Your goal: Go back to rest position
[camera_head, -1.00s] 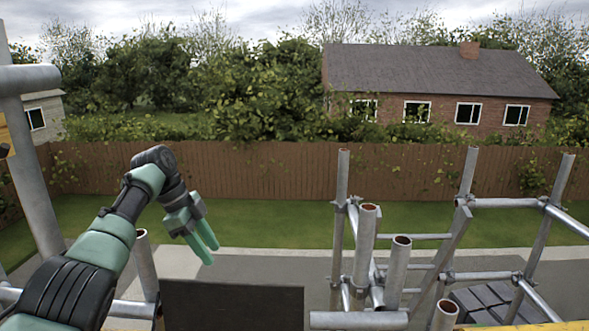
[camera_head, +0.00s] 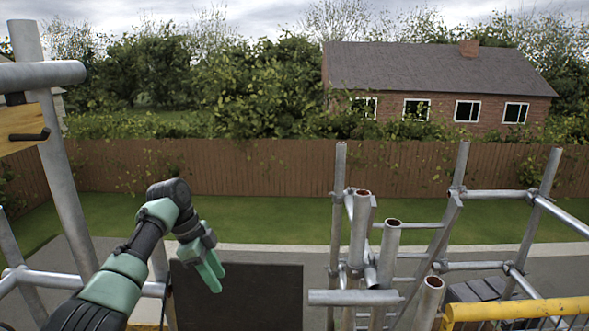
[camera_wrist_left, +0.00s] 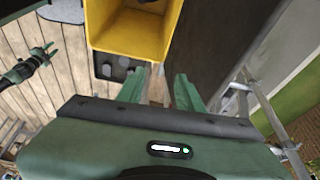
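My left arm comes in from the left in the head view, bent at the wrist, with the green left gripper (camera_head: 213,280) pointing down in front of a dark panel. In the left wrist view its two fingers (camera_wrist_left: 160,90) stand apart with nothing between them. A second green and black arm shows small at the left of the left wrist view, over wooden boards; its gripper (camera_wrist_left: 47,48) has its fingers apart and looks empty. This is my right gripper, which is outside the head view.
Grey scaffold tubes (camera_head: 360,240) stand at the right, with a yellow rail (camera_head: 520,308) at the lower right. Another upright tube (camera_head: 55,150) is at the left. The dark panel (camera_head: 270,295) is close to my left gripper. A yellow open box (camera_wrist_left: 125,35) lies beyond the fingers.

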